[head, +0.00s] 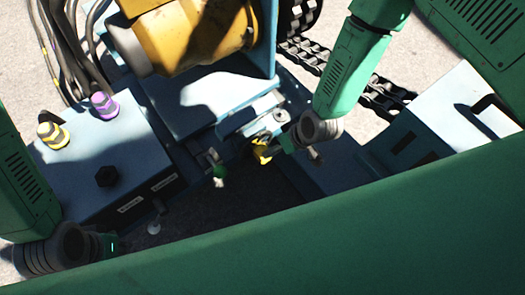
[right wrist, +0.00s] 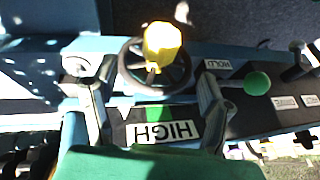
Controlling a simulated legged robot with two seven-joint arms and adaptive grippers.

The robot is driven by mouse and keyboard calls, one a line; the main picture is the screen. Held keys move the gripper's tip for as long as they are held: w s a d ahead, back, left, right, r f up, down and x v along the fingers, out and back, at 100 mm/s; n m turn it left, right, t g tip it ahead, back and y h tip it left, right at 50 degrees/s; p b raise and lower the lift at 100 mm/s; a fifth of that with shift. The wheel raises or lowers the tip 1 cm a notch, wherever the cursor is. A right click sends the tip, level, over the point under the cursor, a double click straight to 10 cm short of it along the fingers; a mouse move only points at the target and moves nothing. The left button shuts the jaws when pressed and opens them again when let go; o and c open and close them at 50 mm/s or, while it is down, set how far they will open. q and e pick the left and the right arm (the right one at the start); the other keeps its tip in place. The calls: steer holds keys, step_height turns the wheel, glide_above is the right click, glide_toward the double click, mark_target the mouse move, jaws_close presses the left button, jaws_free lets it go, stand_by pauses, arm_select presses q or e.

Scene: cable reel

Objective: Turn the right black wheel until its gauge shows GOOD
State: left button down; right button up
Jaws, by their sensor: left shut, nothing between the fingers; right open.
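The black wheel (right wrist: 155,67) has spokes and a yellow knob (right wrist: 163,42) on its far rim in the right wrist view. In the head view the yellow knob (head: 262,151) shows, while the wheel is mostly hidden. Below the wheel, a gauge plate (right wrist: 162,133) reads HIGH, upside down, with some green beside it. My right gripper (right wrist: 152,100) is open, its fingers on either side of the wheel's near part; contact cannot be told. My left gripper (head: 108,246) is shut and empty at the lower left, partly hidden, far from the wheel.
A blue box (head: 120,165) with yellow and purple connectors stands at left in the head view. A chain (head: 385,98) and pale box (head: 460,120) lie at right.

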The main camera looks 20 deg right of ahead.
mark_target(261, 151)
steer(key=b+x, duration=0.3)
steer(key=x, duration=0.7)
steer(key=shift+a+b, duration=0.15)
steer(key=shift+b, duration=0.25)
steer(key=shift+w+f, duration=0.15)
steer(key=shift+f, duration=0.35)
steer(key=shift+a, duration=0.15)
jaws_close()
